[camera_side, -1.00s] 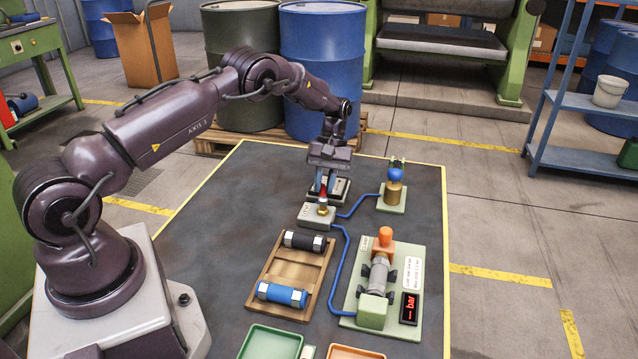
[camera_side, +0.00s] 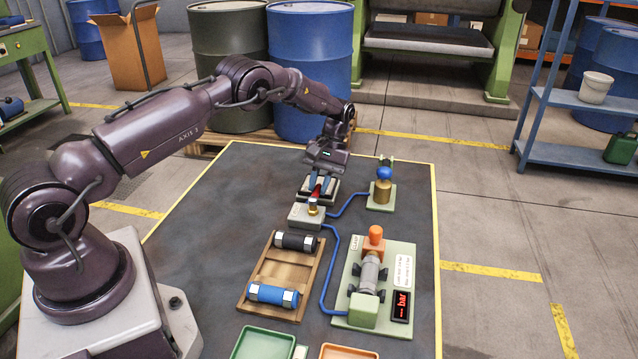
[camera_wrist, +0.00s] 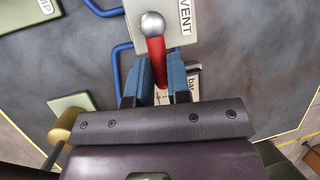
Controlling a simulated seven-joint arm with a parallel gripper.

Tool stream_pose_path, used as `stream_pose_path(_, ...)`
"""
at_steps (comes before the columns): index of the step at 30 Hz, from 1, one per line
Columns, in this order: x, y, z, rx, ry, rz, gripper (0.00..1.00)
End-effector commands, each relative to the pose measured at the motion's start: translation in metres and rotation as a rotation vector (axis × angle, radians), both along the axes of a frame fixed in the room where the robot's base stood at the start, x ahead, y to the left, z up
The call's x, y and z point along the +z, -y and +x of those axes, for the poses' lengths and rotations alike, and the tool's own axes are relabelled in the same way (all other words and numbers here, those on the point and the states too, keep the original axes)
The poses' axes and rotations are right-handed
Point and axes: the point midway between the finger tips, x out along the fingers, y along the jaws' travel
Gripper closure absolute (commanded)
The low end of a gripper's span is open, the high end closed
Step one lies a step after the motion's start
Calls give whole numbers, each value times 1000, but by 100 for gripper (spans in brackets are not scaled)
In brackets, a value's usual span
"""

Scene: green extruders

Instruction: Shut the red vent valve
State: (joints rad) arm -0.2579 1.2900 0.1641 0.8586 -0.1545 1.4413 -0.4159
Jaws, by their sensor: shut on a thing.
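The red vent valve lever (camera_wrist: 157,62) sits between my two blue fingers in the wrist view, with a silver ball (camera_wrist: 152,25) at one end. My gripper (camera_wrist: 161,82) is shut on the lever. The VENT label (camera_wrist: 185,17) is readable beside the lever in the wrist view. The fingers hide part of the lever, and its exact angle is hard to tell.
Blue hoses (camera_side: 325,268) run from the block to a green fixture (camera_side: 345,318) and a brass-and-blue unit (camera_side: 382,190). A display stand (camera_side: 331,196) is close behind the gripper. A wooden tray (camera_side: 264,272) holds two cylinders. Open mat lies to the left.

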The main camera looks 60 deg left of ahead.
Motion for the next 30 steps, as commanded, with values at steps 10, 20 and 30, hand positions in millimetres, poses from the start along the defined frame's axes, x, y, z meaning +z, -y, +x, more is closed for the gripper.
stream_pose_path(10,0,0,1,-1,3,1,57)
stream_pose_path(20,17,-3,8,0,5,1,57)
stream_pose_path(30,59,-9,27,-1,4,2,57)
